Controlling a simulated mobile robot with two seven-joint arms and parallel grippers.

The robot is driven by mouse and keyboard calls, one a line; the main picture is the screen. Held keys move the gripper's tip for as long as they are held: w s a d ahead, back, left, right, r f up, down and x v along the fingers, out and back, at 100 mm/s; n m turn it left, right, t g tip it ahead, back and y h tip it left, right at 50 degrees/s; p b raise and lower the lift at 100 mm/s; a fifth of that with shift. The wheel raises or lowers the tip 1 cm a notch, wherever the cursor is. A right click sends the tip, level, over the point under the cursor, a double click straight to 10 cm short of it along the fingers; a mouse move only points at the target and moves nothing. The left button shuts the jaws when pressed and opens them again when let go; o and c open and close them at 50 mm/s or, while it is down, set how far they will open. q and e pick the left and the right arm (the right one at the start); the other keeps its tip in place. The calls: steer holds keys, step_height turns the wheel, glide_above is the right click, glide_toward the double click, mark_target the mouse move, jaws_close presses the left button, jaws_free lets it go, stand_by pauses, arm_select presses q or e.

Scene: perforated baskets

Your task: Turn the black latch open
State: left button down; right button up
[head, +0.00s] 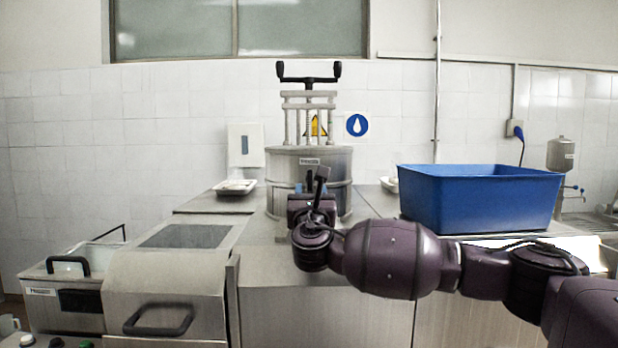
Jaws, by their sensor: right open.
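A steel drum-shaped press (345,166) stands on the counter, with a black two-armed handle on top. The black latch (322,175) is a short dark lever, slightly tilted, at the front of the drum. My right gripper (312,190) is directly in front of the drum, at the latch's lower part. It is open. The wrist hides the drum's lower front, and I cannot tell whether the fingers touch the latch. My left gripper is not in view.
A blue bin (480,198) stands on the counter to the right, behind my right arm. A white tray (235,187) lies left of the drum. A steel appliance with a black handle (160,318) is at the lower left. The tiled wall is behind.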

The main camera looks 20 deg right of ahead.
mark_target(310, 180)
steer(key=shift+p+x, duration=0.85)
steer(key=shift+x, duration=2.45)
jaws_close()
